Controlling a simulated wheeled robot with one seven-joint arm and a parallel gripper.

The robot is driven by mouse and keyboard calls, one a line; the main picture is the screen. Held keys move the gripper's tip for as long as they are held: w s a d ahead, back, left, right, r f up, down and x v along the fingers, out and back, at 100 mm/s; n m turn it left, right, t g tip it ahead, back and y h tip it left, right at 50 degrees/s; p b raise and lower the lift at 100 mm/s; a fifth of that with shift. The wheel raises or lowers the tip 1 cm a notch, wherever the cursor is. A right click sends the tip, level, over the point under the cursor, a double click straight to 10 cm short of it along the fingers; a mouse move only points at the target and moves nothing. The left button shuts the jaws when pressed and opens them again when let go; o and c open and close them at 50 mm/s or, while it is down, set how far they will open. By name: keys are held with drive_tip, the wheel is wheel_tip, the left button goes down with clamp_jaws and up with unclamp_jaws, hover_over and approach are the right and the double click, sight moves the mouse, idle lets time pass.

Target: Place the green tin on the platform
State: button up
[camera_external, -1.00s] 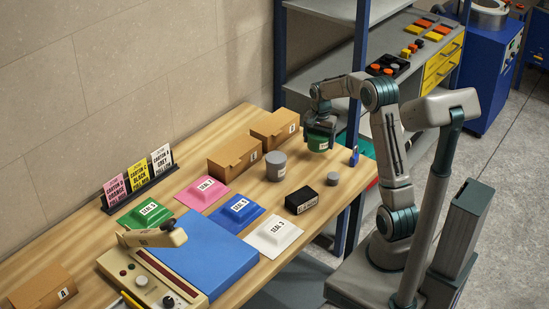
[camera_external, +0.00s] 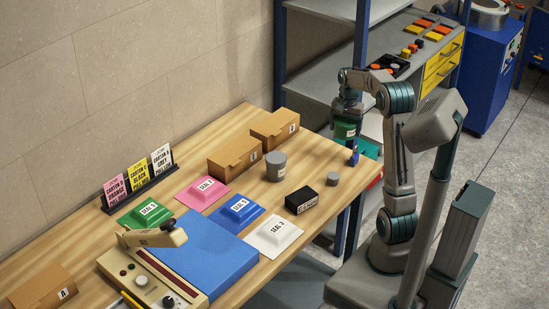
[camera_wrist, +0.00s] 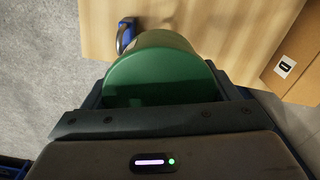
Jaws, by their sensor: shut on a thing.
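The green tin (camera_external: 345,131) is held in my gripper (camera_external: 347,121) above the far right corner of the wooden table. In the wrist view the green tin (camera_wrist: 155,75) fills the space between the jaws of my gripper (camera_wrist: 160,95), which are shut on it. The label on the tin is too small to read. A flat blue platform (camera_external: 205,252) lies at the front of the table beside a beige control panel, well to the left of my gripper. I cannot tell whether this is the platform meant.
Cardboard boxes (camera_external: 235,155), a grey tin (camera_external: 275,166), a small grey cylinder (camera_external: 333,179) and a black box (camera_external: 301,201) stand on the table (camera_external: 225,124). Several coloured seal pads lie nearer the platform. A blue upright (camera_external: 357,80) of the shelf rises close to my gripper.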

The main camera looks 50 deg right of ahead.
drive_tip(key=w+a+r+n+p, duration=0.1)
drive_tip(key=w+a+n, duration=0.3)
drive_tip(key=a, duration=0.7)
drive_tip(key=w+a+r+n+p, duration=0.15)
drive_tip(key=w+a, duration=0.35)
drive_tip(key=a, duration=0.7)
drive_tip(key=w+a+r+n, duration=0.1)
drive_tip(key=w+a+n, duration=0.35)
drive_tip(key=a, duration=0.65)
drive_tip(key=n+p, duration=0.6)
hover_over(198, 255)
wheel_tip(198, 255, down, 5)
drive_tip(key=shift+a+f, duration=0.1)
drive_tip(key=shift+f, duration=0.1)
drive_tip(key=shift+f+p, duration=0.4)
drive_tip(key=shift+f, duration=1.55)
drive_tip(key=shift+f, duration=0.1)
